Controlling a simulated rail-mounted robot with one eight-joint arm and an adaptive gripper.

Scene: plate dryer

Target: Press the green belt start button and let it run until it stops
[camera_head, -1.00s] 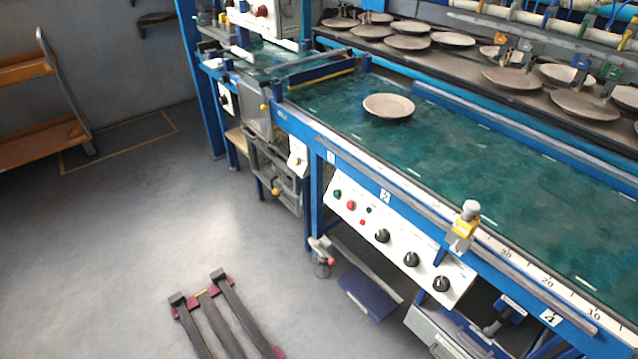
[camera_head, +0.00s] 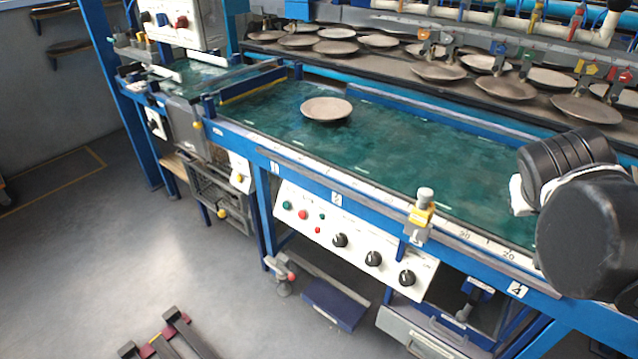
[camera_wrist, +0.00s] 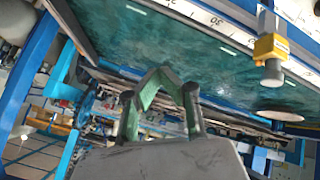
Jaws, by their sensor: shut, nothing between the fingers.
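The white control panel (camera_head: 350,240) hangs on the front of the blue belt frame, below the belt. The green button (camera_head: 286,204) is at its left end, with a red button (camera_head: 303,214) beside it. The green belt (camera_head: 400,155) carries one round plate (camera_head: 326,109) near its left end. The plate also shows at the right of the wrist view (camera_wrist: 281,115). My gripper (camera_wrist: 163,80) shows green fingers in the wrist view, shut and empty, with the belt beyond. The gripper is out of the head view, where my dark arm links show at the right, well away from the button.
A yellow-and-grey clamp (camera_head: 420,215) stands on the belt's front rail, and shows close by in the wrist view (camera_wrist: 270,52). Several plates lie on the rear conveyor (camera_head: 380,62). The floor (camera_head: 130,240) at left is mostly open.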

